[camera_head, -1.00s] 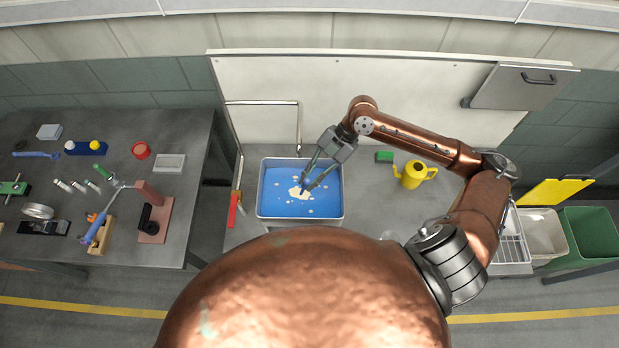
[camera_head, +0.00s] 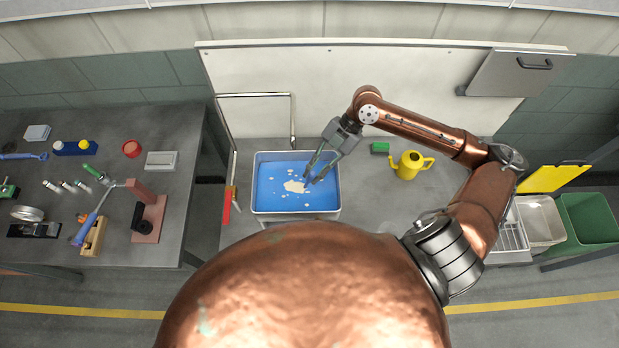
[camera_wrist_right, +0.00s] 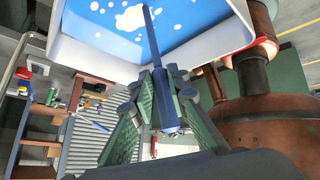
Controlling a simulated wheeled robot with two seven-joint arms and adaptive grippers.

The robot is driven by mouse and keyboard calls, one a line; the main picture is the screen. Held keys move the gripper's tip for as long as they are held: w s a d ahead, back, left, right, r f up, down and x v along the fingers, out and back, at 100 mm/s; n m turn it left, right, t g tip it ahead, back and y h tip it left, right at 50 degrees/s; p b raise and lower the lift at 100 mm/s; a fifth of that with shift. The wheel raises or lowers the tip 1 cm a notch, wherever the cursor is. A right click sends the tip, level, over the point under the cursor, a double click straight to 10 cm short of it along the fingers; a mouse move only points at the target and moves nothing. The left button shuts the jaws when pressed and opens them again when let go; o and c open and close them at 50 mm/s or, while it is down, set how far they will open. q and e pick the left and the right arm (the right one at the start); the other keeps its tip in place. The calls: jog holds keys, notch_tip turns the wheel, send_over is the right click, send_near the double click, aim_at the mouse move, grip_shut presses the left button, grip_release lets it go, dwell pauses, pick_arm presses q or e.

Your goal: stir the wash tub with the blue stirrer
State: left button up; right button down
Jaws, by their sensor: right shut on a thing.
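The wash tub (camera_head: 336,209) is a pale rectangular basin of blue liquid with cream foam patches, set at the counter's left part. My right gripper (camera_head: 313,181) is over the tub's right half, pointing down. In the right wrist view it (camera_wrist_right: 163,85) is shut on the blue stirrer (camera_wrist_right: 153,40), whose shaft reaches toward the blue liquid. Whether the stirrer's tip is under the surface is hard to tell. In the head view the stirrer is mostly hidden by the fingers. My left gripper is not in view.
A yellow watering can (camera_head: 409,166) and a green block (camera_head: 380,148) stand right of the tub. A metal tap pipe (camera_head: 292,120) rises behind it. A red-handled tool (camera_head: 227,205) lies left. A cluttered workbench (camera_head: 160,258) stands further left.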

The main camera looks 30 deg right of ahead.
jog(key=a+p, duration=0.1)
jog(key=w+a+p, duration=0.1)
jog(key=shift+a, duration=0.3)
dwell(0.8)
jog(key=shift+s, duration=0.1)
